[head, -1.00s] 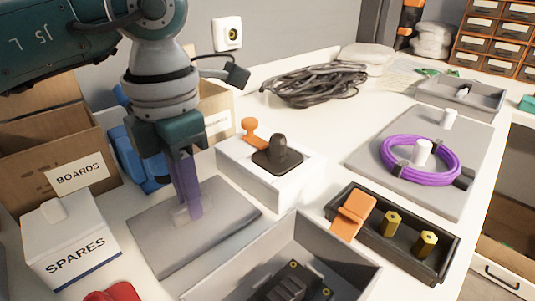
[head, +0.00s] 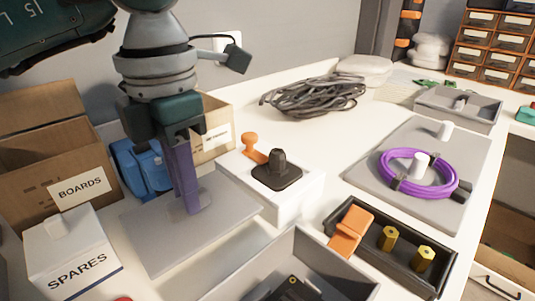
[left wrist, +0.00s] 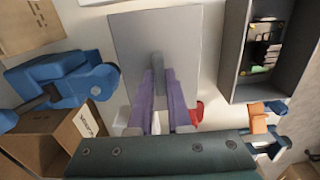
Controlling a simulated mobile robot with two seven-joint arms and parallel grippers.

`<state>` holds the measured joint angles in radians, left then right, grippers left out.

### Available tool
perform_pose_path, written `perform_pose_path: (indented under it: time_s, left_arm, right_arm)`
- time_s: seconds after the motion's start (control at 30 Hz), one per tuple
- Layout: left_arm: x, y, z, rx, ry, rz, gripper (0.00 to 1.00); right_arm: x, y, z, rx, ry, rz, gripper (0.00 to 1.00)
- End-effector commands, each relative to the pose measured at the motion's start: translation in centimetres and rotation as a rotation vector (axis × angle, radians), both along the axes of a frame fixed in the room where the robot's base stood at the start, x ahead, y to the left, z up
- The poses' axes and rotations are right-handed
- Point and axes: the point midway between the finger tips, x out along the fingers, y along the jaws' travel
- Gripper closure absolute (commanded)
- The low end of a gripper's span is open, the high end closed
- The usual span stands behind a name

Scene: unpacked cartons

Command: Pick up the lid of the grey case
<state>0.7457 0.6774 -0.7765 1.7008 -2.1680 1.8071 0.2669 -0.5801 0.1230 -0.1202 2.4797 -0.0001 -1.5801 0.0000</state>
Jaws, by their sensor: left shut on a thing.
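The lid (head: 225,208) is a flat grey plate with a small raised handle. My left gripper (head: 190,203), with purple fingers, points down and is shut on that handle. The lid is level and appears slightly above the white table. In the left wrist view the lid (left wrist: 135,40) lies beyond the fingertips (left wrist: 159,75), with the grey handle between them. The open grey case (head: 335,262) is at the bottom of the head view, cut off by the frame edge. In the left wrist view the case (left wrist: 233,50) has a dark board inside. My right gripper is not in view.
A white SPARES box (head: 75,255) and a cardboard BOARDS box (head: 40,150) stand left of the lid. A blue object (head: 140,170) is behind it. A white box with a black knob (head: 300,195) and a black tray (head: 440,270) are to the right.

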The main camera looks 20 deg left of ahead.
Motion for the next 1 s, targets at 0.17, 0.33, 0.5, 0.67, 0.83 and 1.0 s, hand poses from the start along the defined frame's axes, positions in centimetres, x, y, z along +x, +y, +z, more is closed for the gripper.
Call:
perform_pose_path:
  time_s: [0.17, 0.33, 0.5, 0.67, 0.83, 1.0]
  left_arm:
    - [0.1, 0.0, 3.9, 0.000, -0.004, 0.000, 1.00]
    - [0.1, 0.0, 6.8, 0.000, -0.003, 0.000, 1.00]
    - [-0.8, -2.0, 7.6, -0.002, 0.000, -0.009, 1.00]
    - [-2.3, -5.7, 7.6, -0.003, -0.001, -0.010, 1.00]
    - [-4.3, -10.6, 7.7, -0.002, -0.002, -0.012, 1.00]
    - [-6.0, -14.7, 7.6, -0.003, -0.001, -0.007, 1.00]
  right_arm:
    - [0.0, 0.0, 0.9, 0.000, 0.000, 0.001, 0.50]
    - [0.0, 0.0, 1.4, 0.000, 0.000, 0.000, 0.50]
    - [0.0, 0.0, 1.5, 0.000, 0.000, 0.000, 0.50]
    - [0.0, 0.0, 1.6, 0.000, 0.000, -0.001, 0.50]
    - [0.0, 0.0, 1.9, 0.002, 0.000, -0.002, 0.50]
    - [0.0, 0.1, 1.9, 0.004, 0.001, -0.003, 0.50]
